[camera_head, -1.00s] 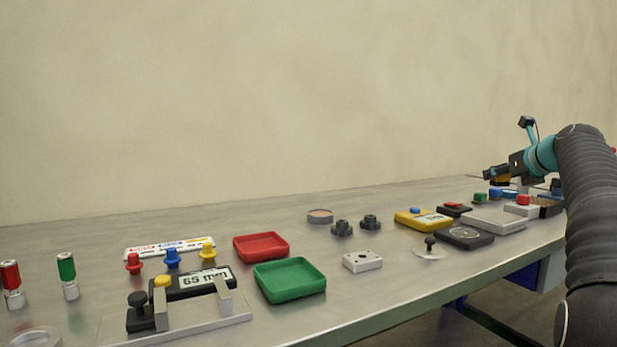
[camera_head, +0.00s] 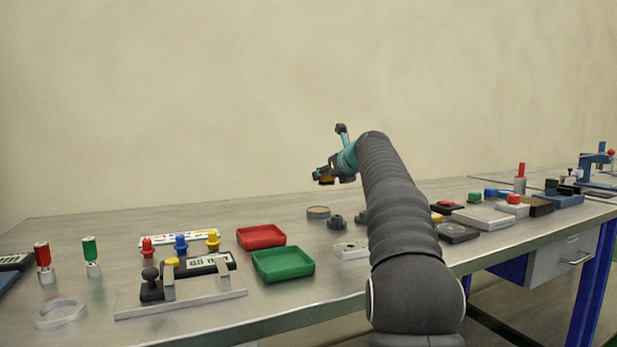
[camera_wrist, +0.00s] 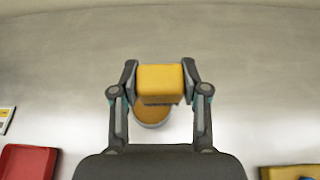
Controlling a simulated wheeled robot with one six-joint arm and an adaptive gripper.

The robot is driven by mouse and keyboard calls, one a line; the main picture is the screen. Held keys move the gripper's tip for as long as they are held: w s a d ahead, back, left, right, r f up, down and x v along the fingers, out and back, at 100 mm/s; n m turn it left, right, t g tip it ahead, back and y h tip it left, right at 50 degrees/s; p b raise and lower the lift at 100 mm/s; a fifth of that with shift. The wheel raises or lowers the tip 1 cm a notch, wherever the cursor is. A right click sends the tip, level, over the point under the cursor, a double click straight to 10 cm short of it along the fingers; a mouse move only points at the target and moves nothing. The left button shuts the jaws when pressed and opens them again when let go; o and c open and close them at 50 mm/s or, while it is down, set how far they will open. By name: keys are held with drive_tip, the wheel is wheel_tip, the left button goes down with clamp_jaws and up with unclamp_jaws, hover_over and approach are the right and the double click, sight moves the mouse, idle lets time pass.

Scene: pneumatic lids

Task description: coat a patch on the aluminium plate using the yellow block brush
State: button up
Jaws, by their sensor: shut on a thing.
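My gripper (camera_wrist: 160,85) is shut on the yellow block brush (camera_wrist: 159,80), with one finger on each side of it. In the head view my gripper (camera_head: 322,177) is raised above the middle of the bench, with the brush (camera_head: 327,181) under its tip. A round grey dish with a brown-orange top (camera_head: 318,212) stands on the bench below. In the wrist view the dish (camera_wrist: 154,120) is partly hidden behind the brush; I cannot tell the gap between them. I cannot tell for sure which flat piece is the aluminium plate.
A red tray (camera_head: 261,237) and a green tray (camera_head: 283,265) lie left of my arm. A fixture with a display (camera_head: 205,264) stands further left. Dark knobs (camera_head: 337,222) sit beside the dish. Boxes and a light flat block (camera_head: 483,217) fill the right side.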

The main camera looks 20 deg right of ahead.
sight(318, 210)
drive_tip(key=shift+w+a+f, duration=0.2)
drive_tip(key=shift+w+a, duration=0.05)
drive_tip(key=shift+a, duration=0.25)
drive_tip(key=shift+w+a+f, duration=0.15)
drive_tip(key=shift+w+a, duration=0.1)
drive_tip(key=shift+a, duration=0.2)
drive_tip(key=shift+a+f, duration=0.1)
drive_tip(key=shift+f, duration=1.7)
drive_tip(key=shift+f+b, duration=1.05)
drive_tip(key=shift+b, duration=0.15)
drive_tip(key=shift+f+b, duration=0.3)
drive_tip(key=shift+f, duration=0.25)
wheel_tip(318, 210, up, 2)
drive_tip(key=p, duration=0.3)
drive_tip(key=shift+r, duration=2.5)
